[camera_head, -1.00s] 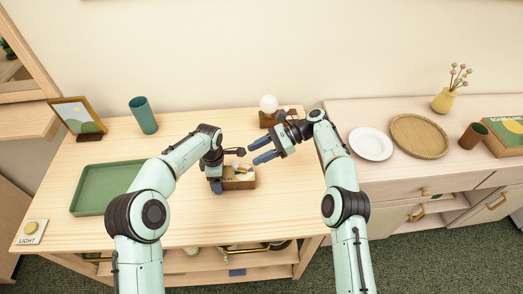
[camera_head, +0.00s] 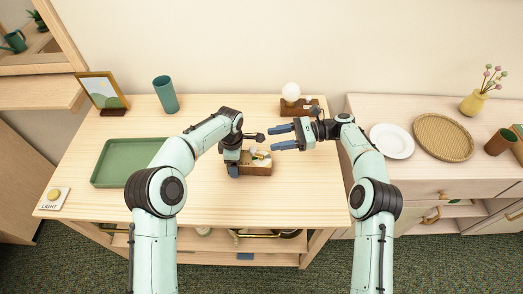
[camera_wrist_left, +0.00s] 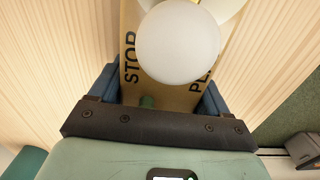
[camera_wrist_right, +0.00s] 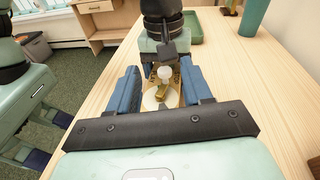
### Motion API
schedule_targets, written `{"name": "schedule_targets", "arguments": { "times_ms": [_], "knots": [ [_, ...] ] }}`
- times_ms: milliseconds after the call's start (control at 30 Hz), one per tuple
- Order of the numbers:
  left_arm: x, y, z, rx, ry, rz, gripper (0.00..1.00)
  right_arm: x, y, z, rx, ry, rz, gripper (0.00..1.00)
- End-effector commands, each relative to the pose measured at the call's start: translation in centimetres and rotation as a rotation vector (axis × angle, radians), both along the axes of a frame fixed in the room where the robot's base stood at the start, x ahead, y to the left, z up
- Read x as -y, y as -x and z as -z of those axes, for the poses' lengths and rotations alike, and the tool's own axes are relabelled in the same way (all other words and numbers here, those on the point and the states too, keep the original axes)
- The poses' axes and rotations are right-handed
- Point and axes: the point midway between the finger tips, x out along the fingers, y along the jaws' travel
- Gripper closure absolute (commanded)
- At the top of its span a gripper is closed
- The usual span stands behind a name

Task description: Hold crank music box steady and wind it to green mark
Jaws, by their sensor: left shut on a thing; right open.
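The crank music box (camera_head: 262,171) is a small wooden box on the table, partly hidden by my left gripper (camera_head: 246,154). That gripper is shut on it. In the left wrist view the box top (camera_wrist_left: 130,88) lies between the fingers, with "STOP" and partly hidden "PL…" lettering, a green mark (camera_wrist_left: 148,101) and a large white ball knob (camera_wrist_left: 178,42). My right gripper (camera_head: 275,137) is open and empty, beside and above the box. In the right wrist view the white knob (camera_wrist_right: 165,72) and a brass crank piece (camera_wrist_right: 161,94) appear between its fingers, apart from them.
A wooden block with a white globe (camera_head: 291,93) stands behind my right gripper. A plate (camera_head: 392,141) and woven tray (camera_head: 444,138) sit on the right cabinet.

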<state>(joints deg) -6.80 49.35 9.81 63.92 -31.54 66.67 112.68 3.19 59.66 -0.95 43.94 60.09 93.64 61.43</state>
Motion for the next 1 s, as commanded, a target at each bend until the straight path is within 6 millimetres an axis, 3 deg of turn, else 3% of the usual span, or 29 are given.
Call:
{"name": "schedule_targets", "arguments": {
  "times_ms": [200,433,700,1000],
  "knots": [
    [0.0,0.0,0.0,0.001,0.001,0.000,0.68,0.1,1.1,-0.4,0.011,-0.178,0.143,0.50],
    [0.0,0.0,0.0,0.001,0.001,0.000,0.68,0.9,2.7,0.3,0.006,-0.271,0.364,0.50],
    [0.0,0.0,0.0,0.001,0.001,0.000,0.68,2.6,6.1,2.7,-0.027,-0.243,0.638,0.50],
    [0.0,0.0,0.0,0.001,0.001,0.000,0.68,3.6,9.1,4.8,-0.058,-0.166,0.783,0.50]
  ]
}}
